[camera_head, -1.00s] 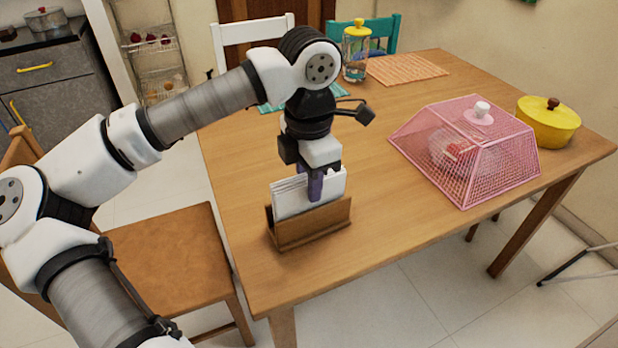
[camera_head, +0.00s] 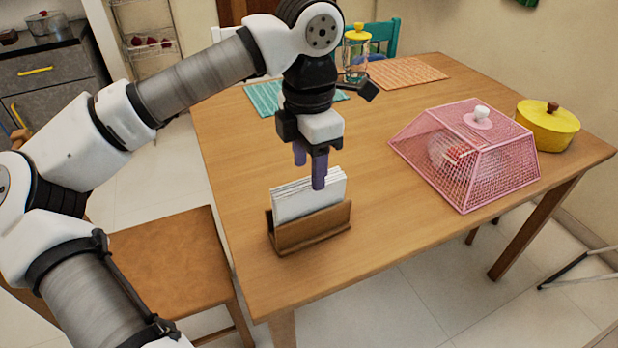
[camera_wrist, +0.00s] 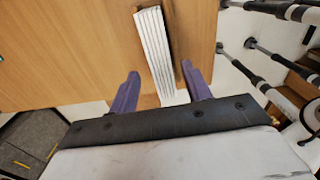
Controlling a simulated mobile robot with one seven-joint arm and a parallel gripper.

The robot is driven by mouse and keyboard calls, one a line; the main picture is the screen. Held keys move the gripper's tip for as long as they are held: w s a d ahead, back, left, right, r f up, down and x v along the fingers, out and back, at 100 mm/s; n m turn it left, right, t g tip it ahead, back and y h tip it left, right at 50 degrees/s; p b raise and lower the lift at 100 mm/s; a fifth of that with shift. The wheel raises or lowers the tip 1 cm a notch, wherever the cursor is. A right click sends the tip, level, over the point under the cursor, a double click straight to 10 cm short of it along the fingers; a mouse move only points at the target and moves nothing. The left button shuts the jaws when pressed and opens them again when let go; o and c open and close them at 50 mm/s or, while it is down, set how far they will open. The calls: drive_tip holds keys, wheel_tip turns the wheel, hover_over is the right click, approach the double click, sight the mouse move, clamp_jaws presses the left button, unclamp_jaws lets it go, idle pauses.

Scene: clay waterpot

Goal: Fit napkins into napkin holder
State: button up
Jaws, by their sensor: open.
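The white napkins (camera_head: 306,199) stand upright as a stack inside the brown wooden napkin holder (camera_head: 312,231), near the table's front left edge. Their top edges rise above the holder's front wall. My gripper (camera_head: 310,176) is open and empty, pointing down just above the napkins. In the wrist view the stack of napkins (camera_wrist: 155,50) shows as a white strip between and beyond the two purple fingers of my gripper (camera_wrist: 162,82).
A pink mesh food cover (camera_head: 470,155) and a yellow pot (camera_head: 547,128) stand at the right of the table (camera_head: 390,215). Orange (camera_head: 405,72) and teal (camera_head: 265,98) placemats and a yellow-lidded jar (camera_head: 356,52) lie farther back. A wooden chair (camera_head: 175,255) is at the left.

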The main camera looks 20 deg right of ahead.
wheel_tip(320, 180, up, 7)
drive_tip(key=shift+r, duration=0.15)
